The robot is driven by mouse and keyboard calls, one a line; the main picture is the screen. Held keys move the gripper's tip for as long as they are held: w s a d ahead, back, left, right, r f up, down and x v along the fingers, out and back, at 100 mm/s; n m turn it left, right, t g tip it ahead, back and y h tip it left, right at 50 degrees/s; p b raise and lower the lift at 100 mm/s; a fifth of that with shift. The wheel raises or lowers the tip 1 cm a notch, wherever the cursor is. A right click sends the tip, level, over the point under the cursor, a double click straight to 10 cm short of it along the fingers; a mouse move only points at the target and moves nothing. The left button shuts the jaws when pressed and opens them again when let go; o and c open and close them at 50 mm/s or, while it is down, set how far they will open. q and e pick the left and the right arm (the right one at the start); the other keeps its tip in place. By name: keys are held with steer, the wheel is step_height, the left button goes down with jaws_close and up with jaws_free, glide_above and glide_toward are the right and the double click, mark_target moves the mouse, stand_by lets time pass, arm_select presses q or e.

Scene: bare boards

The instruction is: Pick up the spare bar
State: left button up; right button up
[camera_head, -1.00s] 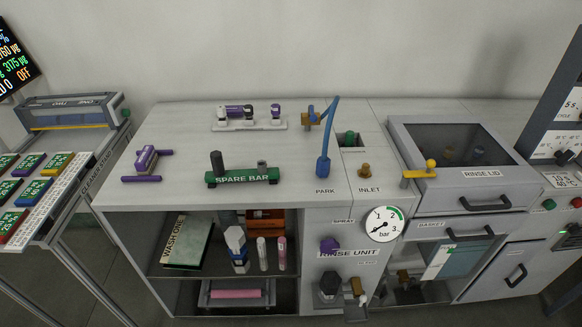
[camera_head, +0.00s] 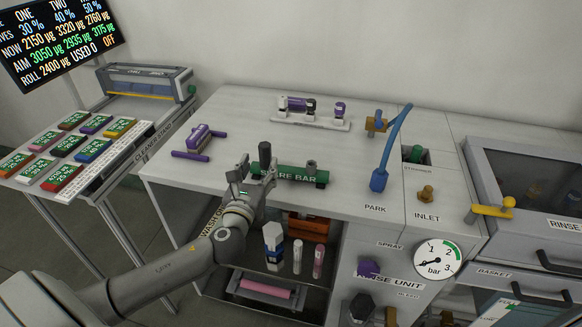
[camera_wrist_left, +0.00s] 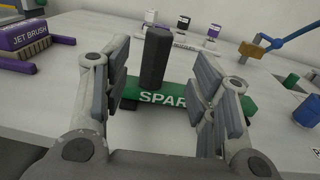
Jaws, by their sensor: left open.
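I cannot tell whether a finger touches the bar. My right gripper is not in view.
A purple jet brush (camera_head: 197,143) lies left of the bar. A white rack (camera_head: 310,119) with purple-topped parts stands behind. A blue spray wand (camera_head: 379,180) stands to the right. The shelf below holds bottles (camera_head: 273,245). A stand with coloured blocks (camera_head: 92,148) is at left.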

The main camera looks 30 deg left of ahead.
mark_target(263, 156)
arm_select(q)
steer(key=x, duration=0.5)
steer(key=p+x, duration=0.1)
steer(key=x, duration=0.1)
steer(key=shift+w+a+f, duration=0.2)
steer(key=shift+a+f, duration=0.1)
steer(key=shift+f, duration=0.05)
steer(key=c, duration=1.1)
jaws_close()
steer(key=shift+r, duration=0.15)
